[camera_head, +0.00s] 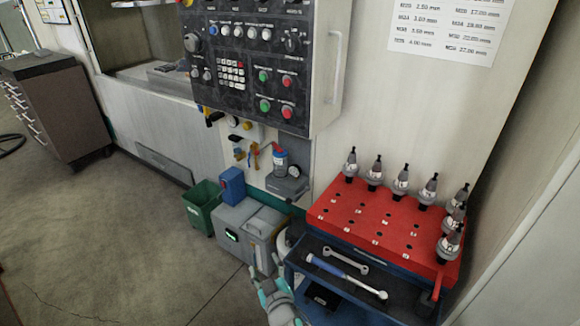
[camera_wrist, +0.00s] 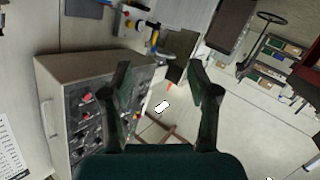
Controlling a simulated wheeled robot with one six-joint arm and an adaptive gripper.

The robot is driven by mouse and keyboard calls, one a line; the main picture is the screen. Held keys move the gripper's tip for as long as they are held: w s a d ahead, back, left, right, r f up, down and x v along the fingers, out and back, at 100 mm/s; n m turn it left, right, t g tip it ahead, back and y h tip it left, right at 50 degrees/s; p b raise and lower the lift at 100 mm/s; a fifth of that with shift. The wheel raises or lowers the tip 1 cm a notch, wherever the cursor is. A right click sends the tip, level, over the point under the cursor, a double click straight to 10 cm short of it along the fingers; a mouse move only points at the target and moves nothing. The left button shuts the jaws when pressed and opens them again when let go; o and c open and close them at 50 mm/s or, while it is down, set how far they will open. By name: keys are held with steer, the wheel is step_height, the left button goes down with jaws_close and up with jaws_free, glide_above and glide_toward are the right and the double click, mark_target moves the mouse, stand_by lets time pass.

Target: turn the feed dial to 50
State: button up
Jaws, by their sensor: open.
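The dark control panel (camera_head: 250,60) hangs on the machine's pale front at the upper middle of the head view. A round grey dial (camera_head: 192,42) sits at its upper left and a dark rotary knob (camera_head: 291,43) at its right. I cannot tell which is the feed dial; the scale marks are too small to read. My gripper (camera_head: 266,274) is low in the head view, well below the panel and apart from it. In the wrist view its two fingers (camera_wrist: 160,85) are spread and empty, with the panel (camera_wrist: 85,115) tilted to their left.
A red tool rack (camera_head: 370,225) with several tool holders stands on a cart at the right, with a torque wrench (camera_head: 345,275) in front. A grey box (camera_head: 250,228) and a green bin (camera_head: 203,207) stand below the panel. Floor at the left is clear.

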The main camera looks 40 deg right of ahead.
steer(key=w+d+r+m+g+h, duration=0.1)
steer(key=w+d+r+m+h, duration=0.25)
steer(key=w+r, duration=0.9)
steer(key=w+d+r+m+g+h, duration=0.15)
steer(key=w+d+r+h, duration=0.3)
steer(key=w+r, duration=0.8)
steer(key=s+d+r+m+g+h, duration=0.1)
steer(key=s+d+r+m+g, duration=0.15)
steer(key=r, duration=0.95)
steer(key=s+d+r+m+g+h, duration=0.2)
steer(key=r+m, duration=0.2)
steer(key=r, duration=0.9)
steer(key=s+d+r+m+g+h, duration=0.1)
steer(key=s+d+r+m+g, duration=0.15)
steer(key=r, duration=0.95)
steer(key=w+x, duration=0.1)
steer(key=x, duration=0.9)
steer(key=shift+r+m+t, duration=0.25)
steer(key=shift+m+t, duration=0.1)
steer(key=shift+m, duration=0.05)
steer(key=shift+a, duration=0.15)
steer(key=shift+s, duration=0.1)
steer(key=c, duration=1.1)
